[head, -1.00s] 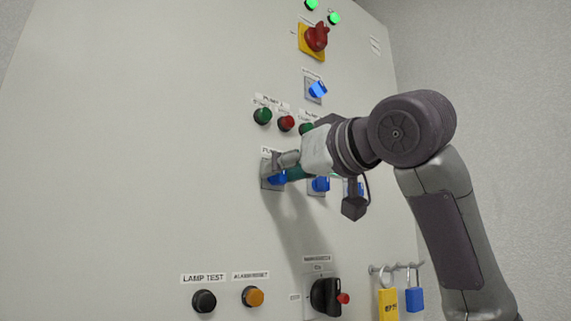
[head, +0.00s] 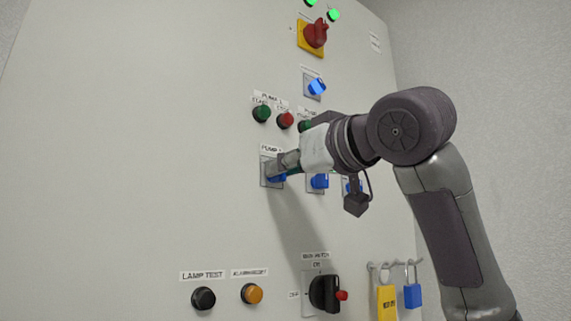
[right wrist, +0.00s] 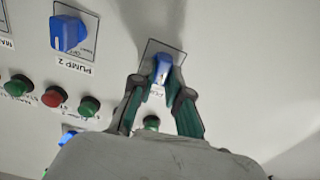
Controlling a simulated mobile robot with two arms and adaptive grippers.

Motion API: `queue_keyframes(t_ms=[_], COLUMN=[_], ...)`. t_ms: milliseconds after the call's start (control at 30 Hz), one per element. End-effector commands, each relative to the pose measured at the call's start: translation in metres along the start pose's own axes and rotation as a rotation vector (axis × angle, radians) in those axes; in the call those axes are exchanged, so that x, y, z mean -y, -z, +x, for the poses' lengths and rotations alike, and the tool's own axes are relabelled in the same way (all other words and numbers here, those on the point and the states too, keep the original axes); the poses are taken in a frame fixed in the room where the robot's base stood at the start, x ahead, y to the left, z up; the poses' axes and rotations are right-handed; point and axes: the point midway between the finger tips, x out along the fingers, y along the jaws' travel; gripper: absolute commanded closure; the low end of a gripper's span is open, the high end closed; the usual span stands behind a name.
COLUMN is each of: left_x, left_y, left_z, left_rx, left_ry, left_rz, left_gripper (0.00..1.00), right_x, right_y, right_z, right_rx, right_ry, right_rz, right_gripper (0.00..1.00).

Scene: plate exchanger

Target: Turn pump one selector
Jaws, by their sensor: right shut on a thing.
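The pump one selector is a blue knob (head: 276,177) on a grey square plate under a "PUMP 1" label, left of two other blue selectors in the head view. In the right wrist view the blue knob (right wrist: 162,68) stands between my fingertips. My right gripper (head: 282,170) is shut on this knob, with its dark, green-padded fingers on either side (right wrist: 160,84). The fingers and wrist hide part of the knob and its plate, so I cannot read its exact setting. My left gripper is out of view.
Green and red buttons (head: 285,121) sit just above the selector. Another blue selector (head: 319,181) is close on the right, behind my wrist. A black rotary switch (head: 324,293) and hanging padlocks (head: 413,295) are lower down. The panel's left side is clear.

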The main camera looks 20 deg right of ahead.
Motion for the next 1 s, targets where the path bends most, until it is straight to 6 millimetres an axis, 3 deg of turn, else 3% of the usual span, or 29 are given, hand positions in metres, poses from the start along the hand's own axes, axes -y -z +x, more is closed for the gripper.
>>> queue_keyframes(t_ms=[600, 1000], left_x=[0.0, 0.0], left_y=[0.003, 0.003], left_z=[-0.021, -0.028], left_rx=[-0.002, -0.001], left_ry=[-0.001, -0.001], left_rz=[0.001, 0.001], left_gripper=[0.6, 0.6], right_x=[0.003, 0.004], right_y=[0.0, -0.002], right_z=[0.001, 0.001], right_rx=[0.004, 0.004], right_ry=[0.0, 0.0], right_rz=[-0.493, -0.673], right_gripper=[1.0, 1.0])
